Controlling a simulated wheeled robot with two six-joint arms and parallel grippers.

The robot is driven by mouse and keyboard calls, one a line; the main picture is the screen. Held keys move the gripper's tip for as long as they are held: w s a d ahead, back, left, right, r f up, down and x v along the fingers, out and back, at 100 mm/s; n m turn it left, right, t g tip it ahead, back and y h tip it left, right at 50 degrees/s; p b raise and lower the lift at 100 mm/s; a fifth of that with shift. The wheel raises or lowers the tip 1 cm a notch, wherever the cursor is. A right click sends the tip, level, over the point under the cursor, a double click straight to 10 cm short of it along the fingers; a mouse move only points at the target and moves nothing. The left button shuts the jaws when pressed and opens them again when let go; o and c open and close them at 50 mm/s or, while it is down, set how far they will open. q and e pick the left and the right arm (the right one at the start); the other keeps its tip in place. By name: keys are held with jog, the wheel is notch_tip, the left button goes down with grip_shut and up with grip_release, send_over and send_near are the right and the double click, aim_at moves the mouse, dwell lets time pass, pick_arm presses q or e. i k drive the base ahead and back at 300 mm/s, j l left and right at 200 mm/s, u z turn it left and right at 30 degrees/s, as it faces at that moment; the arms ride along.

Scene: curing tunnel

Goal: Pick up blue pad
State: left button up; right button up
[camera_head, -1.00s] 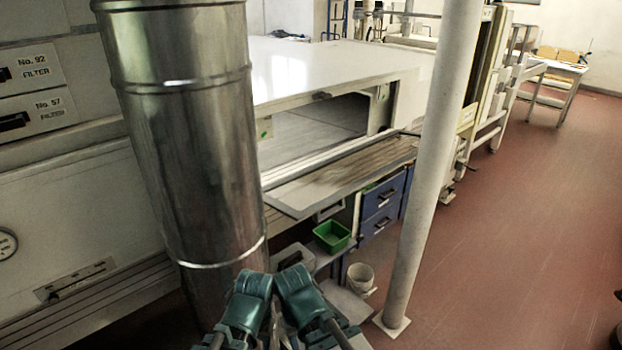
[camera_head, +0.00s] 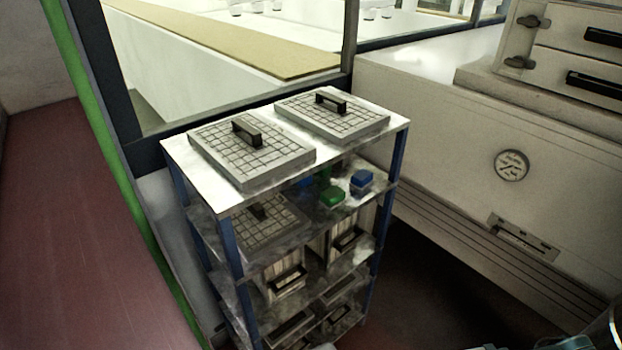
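A small blue pad (camera_head: 361,180) sits on the second level of a metal shelf rack (camera_head: 232,195), near its right post. Another blue piece (camera_head: 304,183) shows farther left on that level, partly hidden under the top shelf. A green pad (camera_head: 332,197) lies between them, nearer the front. A second green piece is partly hidden behind it. Neither of my grippers can be made out; only small unclear parts show at the bottom right edge. Nothing is seen touching the pads.
Two gridded grey plates with black handles (camera_head: 249,150) (camera_head: 332,112) lie on the rack's top. Lower levels hold a similar plate and handled boxes. A glazed frame stands behind. A pale cabinet with a gauge (camera_head: 511,165) is at the right. Open red floor (camera_head: 80,230) is at the left.

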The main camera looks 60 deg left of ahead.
aim_at(363, 178)
jog(key=u, duration=1.85)
